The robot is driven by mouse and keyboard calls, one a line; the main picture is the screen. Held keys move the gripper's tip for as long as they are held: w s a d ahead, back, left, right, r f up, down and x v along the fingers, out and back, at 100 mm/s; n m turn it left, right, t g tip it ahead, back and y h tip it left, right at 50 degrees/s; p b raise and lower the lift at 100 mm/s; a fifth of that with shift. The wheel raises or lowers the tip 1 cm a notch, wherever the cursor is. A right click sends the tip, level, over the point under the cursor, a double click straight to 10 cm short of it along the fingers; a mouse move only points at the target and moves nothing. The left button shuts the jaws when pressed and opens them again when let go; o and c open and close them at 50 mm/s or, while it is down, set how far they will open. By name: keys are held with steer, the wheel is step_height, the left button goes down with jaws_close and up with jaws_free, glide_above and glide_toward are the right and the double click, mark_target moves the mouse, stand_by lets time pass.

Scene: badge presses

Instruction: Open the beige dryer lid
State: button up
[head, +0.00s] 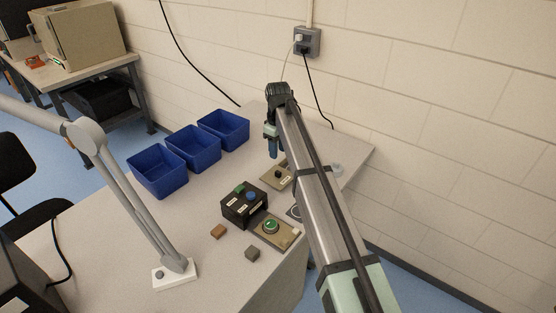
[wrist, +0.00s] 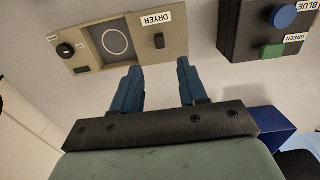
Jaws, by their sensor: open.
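The beige dryer (wrist: 135,55) lies at the top of the wrist view, with a white DRYER label (wrist: 157,18) printed upside down in the picture. In the head view my gripper (head: 272,148) is above the table's far part, and my arm covers part of the panels.
A black box (head: 240,212) with blue and green buttons stands beside the dryer. A plate (head: 260,232) with a green button, two small blocks and a grey lamp (head: 135,195) are nearer. Three blue bins (head: 160,180) stand at left. The wall is behind.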

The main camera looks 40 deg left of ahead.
steer(key=shift+r, duration=1.9)
steer(key=w+d+f+m, duration=0.3)
steer(key=d+f, duration=0.3)
steer(key=d, duration=0.5)
steer(key=w+d+f+m, duration=0.2)
steer(key=d+f, duration=0.5)
steer(key=d, duration=0.4)
steer(key=w+d+f+m, duration=0.3)
steer(key=d+f, duration=0.3)
steer(key=d, duration=0.5)
steer(key=s+d+f+m, duration=0.3)
steer(key=s+d+f, duration=0.2)
steer(key=d, duration=0.7)
steer(key=s+d+f+m, duration=0.4)
steer(key=s+d, duration=0.1)
steer(key=d, duration=0.6)
steer(key=s+d+f+m, duration=0.3)
steer(key=s+d+f, duration=0.2)
steer(key=d, duration=0.7)
steer(key=s+f+g, duration=0.3)
steer(key=s+f, duration=0.7)
steer(key=s, duration=0.4)
steer(key=s+f+g, duration=0.3)
steer(key=s+f, duration=0.7)
steer(key=s, duration=0.5)
steer(key=shift+s+a+f+g, duration=0.15)
steer(key=shift+a+g, duration=0.05)
steer(key=shift+g, duration=0.2)
